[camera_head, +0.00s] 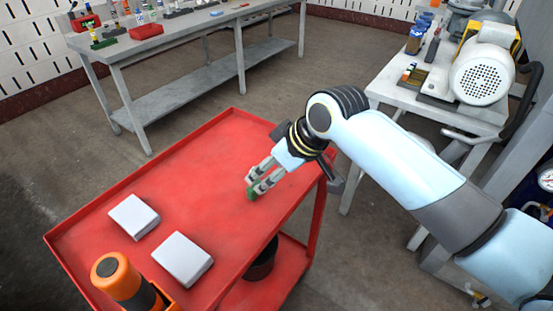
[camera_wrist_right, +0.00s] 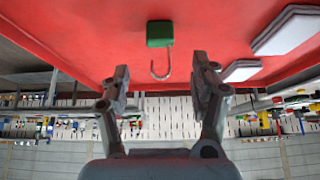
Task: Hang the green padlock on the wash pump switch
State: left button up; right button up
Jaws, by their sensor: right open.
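The green padlock (camera_head: 252,195) lies on the red cart top (camera_head: 215,150), close to its right side. In the right wrist view the padlock (camera_wrist_right: 160,33) shows a green body with a grey shackle reaching toward my gripper. My right gripper (camera_head: 260,179) is just over the cart top, its fingertips at the padlock in the head view. In the right wrist view the gripper (camera_wrist_right: 161,72) is open, its fingers spread to either side of the shackle's line. Whether they touch the padlock cannot be told. I cannot make out the wash pump switch. My left gripper is not in view.
Two white blocks (camera_head: 134,216) (camera_head: 182,259) and an orange-and-black object (camera_head: 117,275) are at the cart's near left. A grey table (camera_head: 385,85) with a white-ended motor (camera_head: 482,75) stands right. A long bench (camera_head: 180,40) with small items stands behind.

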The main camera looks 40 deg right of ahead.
jog(key=shift+v, duration=1.75)
